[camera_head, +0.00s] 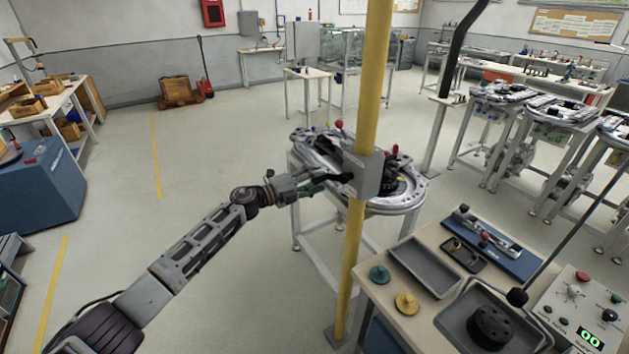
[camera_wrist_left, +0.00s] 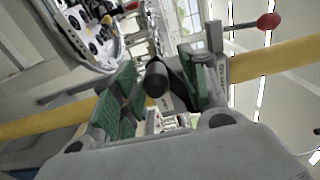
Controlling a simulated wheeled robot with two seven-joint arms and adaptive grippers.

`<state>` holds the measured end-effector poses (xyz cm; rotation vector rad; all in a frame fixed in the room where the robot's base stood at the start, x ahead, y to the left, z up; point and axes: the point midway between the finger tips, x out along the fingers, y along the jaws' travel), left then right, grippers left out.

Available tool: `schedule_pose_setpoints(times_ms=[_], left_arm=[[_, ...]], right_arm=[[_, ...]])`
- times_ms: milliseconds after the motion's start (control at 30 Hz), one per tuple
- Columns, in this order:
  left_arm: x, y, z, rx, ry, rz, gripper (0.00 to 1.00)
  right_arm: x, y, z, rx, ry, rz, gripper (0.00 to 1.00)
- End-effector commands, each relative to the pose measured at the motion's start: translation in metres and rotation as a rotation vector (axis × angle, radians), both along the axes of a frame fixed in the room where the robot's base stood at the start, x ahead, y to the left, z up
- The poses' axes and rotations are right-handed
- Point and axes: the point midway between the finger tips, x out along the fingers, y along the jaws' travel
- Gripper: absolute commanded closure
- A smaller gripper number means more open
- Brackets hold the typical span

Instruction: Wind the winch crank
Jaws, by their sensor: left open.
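A grey winch box (camera_head: 366,172) is fixed to a yellow post (camera_head: 372,75); the box partly covers the ring track behind it. My left gripper (camera_head: 335,180) reaches the box from the left. In the left wrist view, its green-padded fingers (camera_wrist_left: 158,92) are open, one on each side of a dark round crank grip (camera_wrist_left: 157,78). The grip appears end-on between the fingers; I cannot tell whether either pad touches it. A lever with a red knob (camera_wrist_left: 268,20) stands out beside the post; a red knob (camera_head: 339,124) also shows above the box. My right gripper is out of view.
The ring track (camera_head: 415,193) stands on a white frame behind the post. At the lower right, a bench holds a grey tray (camera_head: 424,268), discs and a control panel (camera_head: 585,310) reading 00. Open floor (camera_head: 200,165) lies to the left.

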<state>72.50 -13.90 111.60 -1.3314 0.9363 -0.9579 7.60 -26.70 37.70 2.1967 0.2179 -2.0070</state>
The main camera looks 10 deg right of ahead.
Motion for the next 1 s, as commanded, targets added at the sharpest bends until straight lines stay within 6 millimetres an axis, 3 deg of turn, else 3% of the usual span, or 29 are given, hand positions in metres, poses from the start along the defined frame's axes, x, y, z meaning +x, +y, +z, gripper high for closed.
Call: schedule_pose_setpoints(times_ms=[367, 1000], left_arm=[[-0.003, 0.013, 0.000, 0.000, 0.000, 0.003, 0.56], [-0.024, 0.067, -0.001, 0.001, 0.000, 0.002, 0.56]], right_arm=[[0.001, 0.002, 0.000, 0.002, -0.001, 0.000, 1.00], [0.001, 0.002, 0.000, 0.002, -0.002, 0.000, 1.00]])
